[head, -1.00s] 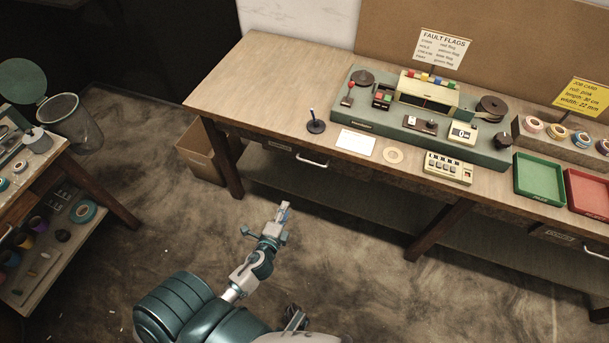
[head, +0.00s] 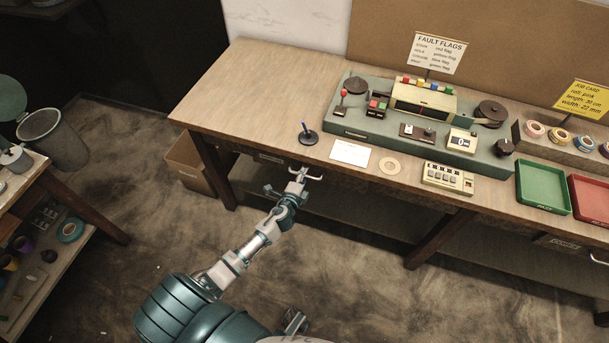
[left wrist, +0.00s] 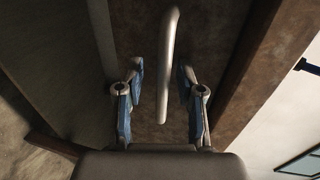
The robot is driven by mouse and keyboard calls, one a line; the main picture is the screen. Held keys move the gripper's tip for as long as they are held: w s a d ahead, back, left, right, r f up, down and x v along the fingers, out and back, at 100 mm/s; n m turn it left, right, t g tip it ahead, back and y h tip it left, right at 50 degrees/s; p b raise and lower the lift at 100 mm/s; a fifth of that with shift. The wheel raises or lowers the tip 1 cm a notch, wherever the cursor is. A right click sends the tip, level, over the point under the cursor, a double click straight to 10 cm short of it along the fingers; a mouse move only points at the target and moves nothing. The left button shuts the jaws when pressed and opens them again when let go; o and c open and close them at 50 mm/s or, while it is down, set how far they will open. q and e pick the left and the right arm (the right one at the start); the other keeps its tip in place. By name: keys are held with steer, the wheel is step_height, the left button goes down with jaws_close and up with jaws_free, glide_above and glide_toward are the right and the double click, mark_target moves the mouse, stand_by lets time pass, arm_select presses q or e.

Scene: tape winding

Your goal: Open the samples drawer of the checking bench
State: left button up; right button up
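The checking bench (head: 260,90) has a drawer under its left front edge, with a small label (head: 270,158) I cannot read and a pale bar handle (head: 313,173). The drawer looks shut. My left gripper (head: 302,174) is at this handle, which it partly hides. In the left wrist view, the handle (left wrist: 169,75) runs between the two open fingers of my left gripper (left wrist: 161,75). A gap shows on both sides, so the fingers are not closed on it. A small grey part of mine is at the bottom of the head view; I cannot tell if it is my right gripper.
Another labelled drawer (head: 565,243) is at the bench's right. A pen stand (head: 307,133), a white card (head: 350,153) and a green tray (head: 543,187) lie on top. A cardboard box (head: 187,165) stands by the left leg. Floor in front is clear.

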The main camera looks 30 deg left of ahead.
arm_select(q)
steer(key=shift+w+a, duration=0.1)
steer(key=shift+w, duration=0.05)
steer(key=shift+d, duration=0.25)
steer(key=shift+c, duration=0.7)
steer(key=shift+d+r, duration=0.1)
steer(key=shift+d, duration=0.15)
jaws_close()
arm_select(e)
steer(key=shift+d, duration=0.35)
arm_select(q)
steer(key=shift+a, duration=0.2)
arm_select(e)
steer(key=shift+a, duration=0.1)
